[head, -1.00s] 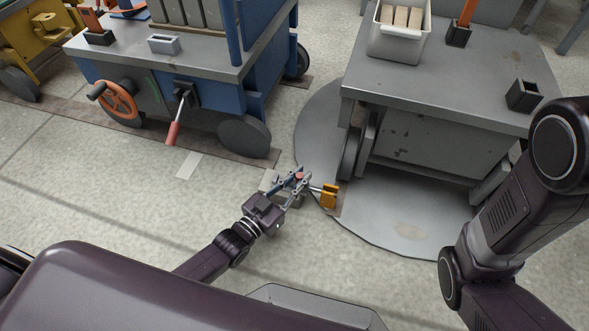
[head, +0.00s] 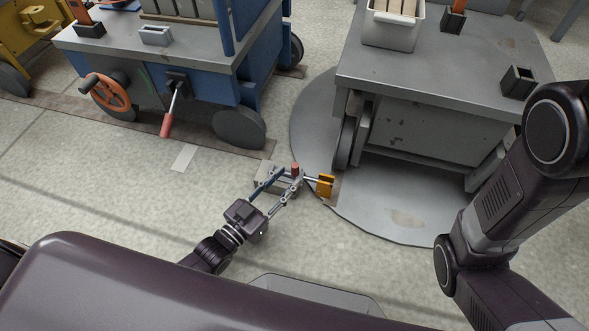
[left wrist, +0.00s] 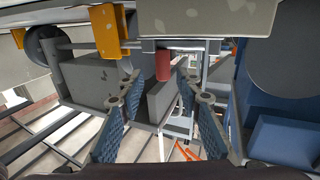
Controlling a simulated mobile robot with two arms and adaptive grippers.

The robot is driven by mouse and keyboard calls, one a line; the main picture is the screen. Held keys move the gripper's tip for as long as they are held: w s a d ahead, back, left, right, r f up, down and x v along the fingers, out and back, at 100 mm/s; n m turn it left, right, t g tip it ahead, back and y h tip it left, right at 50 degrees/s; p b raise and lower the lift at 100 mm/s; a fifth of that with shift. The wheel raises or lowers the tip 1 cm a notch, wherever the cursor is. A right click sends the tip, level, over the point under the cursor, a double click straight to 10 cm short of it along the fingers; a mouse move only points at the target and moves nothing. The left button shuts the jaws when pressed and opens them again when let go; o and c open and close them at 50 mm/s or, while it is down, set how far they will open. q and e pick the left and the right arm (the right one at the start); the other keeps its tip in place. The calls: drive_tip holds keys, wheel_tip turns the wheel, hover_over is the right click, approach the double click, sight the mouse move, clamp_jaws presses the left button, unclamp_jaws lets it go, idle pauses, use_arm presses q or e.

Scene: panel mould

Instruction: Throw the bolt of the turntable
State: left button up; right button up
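The turntable bolt is a pale rod (head: 311,180) with an upright red knob (head: 295,168), on a grey block (head: 265,180) on the floor. The rod points right to a yellow bracket (head: 325,185) at the turntable's (head: 365,215) edge. I cannot tell whether its tip is inside the bracket. My left gripper (head: 281,177) is open, just short of the knob. In the left wrist view the red knob (left wrist: 162,66) shows in the gap between the spread fingers (left wrist: 160,92), apparently beyond the tips, with the yellow bracket (left wrist: 105,32) to the left. My right gripper is out of view.
A grey cart (head: 440,90) stands on the turntable. A blue cart (head: 150,62) with an orange handwheel (head: 112,93) and a red-handled lever (head: 168,120) stands at the left. The floor left of the block is mostly clear.

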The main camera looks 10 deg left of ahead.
use_arm(q)
drive_tip(key=v, duration=0.6)
drive_tip(key=shift+s, duration=0.3)
drive_tip(key=shift+a, duration=0.1)
